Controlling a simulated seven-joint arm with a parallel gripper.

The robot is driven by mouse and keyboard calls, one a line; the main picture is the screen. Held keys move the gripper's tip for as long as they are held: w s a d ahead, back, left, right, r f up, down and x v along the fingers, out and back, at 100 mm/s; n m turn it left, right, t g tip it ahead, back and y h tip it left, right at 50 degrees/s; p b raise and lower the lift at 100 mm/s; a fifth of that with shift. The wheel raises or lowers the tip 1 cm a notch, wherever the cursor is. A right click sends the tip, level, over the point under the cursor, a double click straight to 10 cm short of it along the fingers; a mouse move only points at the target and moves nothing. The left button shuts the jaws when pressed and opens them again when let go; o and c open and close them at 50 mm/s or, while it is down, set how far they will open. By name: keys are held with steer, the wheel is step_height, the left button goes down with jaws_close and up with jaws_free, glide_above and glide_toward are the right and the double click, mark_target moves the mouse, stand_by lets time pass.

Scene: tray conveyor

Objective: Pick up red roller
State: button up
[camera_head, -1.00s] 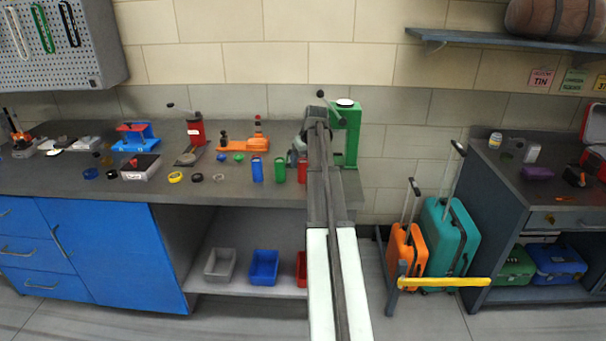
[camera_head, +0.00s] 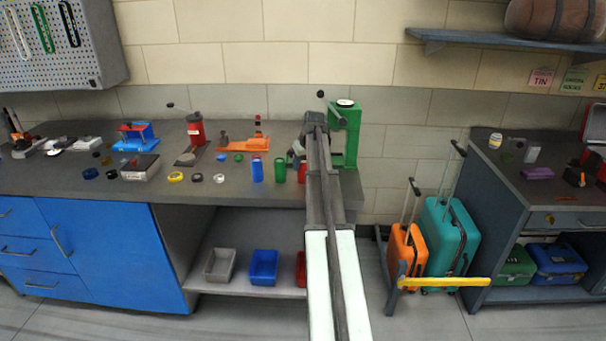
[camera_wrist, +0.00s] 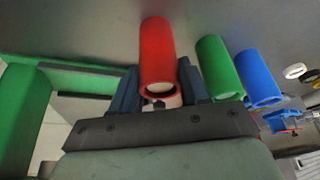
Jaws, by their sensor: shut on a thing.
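The red roller (camera_wrist: 156,52) is an upright-looking hollow cylinder in the wrist view, with its open end facing the camera. The dark fingers of my gripper (camera_wrist: 158,88) lie on either side of its near end and are shut on it. In the head view, the red roller (camera_head: 302,172) shows as a small sliver at the right end of a row on the bench. My arm hides most of the gripper there. I cannot tell whether the roller touches the bench.
A green roller (camera_wrist: 220,68) and a blue roller (camera_wrist: 259,78) stand close beside the red one. A green press frame (camera_head: 352,135) stands behind my arm on the right. Grey and blue bins (camera_head: 264,268) sit on the lower shelf.

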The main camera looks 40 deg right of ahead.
steer(key=shift+c, duration=1)
